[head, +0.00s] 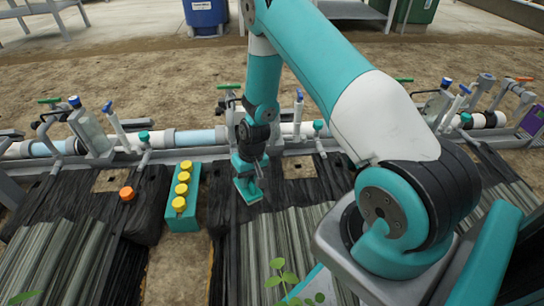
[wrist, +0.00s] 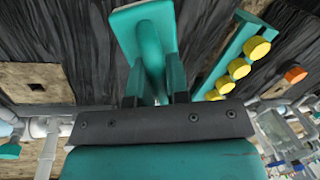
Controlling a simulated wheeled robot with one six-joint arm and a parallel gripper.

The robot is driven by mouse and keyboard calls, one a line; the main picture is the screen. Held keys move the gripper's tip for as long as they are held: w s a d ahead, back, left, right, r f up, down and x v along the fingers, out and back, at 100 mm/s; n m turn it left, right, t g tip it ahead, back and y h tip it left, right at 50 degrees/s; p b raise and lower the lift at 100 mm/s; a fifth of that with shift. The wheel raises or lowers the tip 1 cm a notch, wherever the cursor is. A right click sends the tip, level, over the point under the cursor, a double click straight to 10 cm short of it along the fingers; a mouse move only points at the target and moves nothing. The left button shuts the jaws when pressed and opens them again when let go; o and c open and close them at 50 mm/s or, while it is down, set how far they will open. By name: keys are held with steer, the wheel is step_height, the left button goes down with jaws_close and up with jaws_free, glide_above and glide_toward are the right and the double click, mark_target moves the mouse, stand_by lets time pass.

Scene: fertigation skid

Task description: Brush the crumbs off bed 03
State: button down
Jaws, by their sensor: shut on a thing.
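My gripper (head: 250,165) points down over the black-covered beds, right of the teal block with yellow caps. It is shut on a teal tool with a flat rectangular head, which looks like the brush (head: 248,192). In the wrist view the brush head (wrist: 145,28) extends out beyond my gripper (wrist: 156,95). I cannot tell whether the head touches the bed's dark cover (head: 222,215). No bed number is readable, so I cannot tell which bed is 03. No crumbs can be made out.
A teal block (head: 183,218) with several yellow caps (head: 180,190) stands left of my gripper, with an orange cap (head: 127,193) further left. A pipe run (head: 190,138) with valves and upright tubes lies behind. Tan square patches (head: 298,167) flank the gripper. A seedling (head: 283,272) is in front.

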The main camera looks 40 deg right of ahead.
steer(key=shift+r+p, duration=1.35)
steer(key=shift+r, duration=0.5)
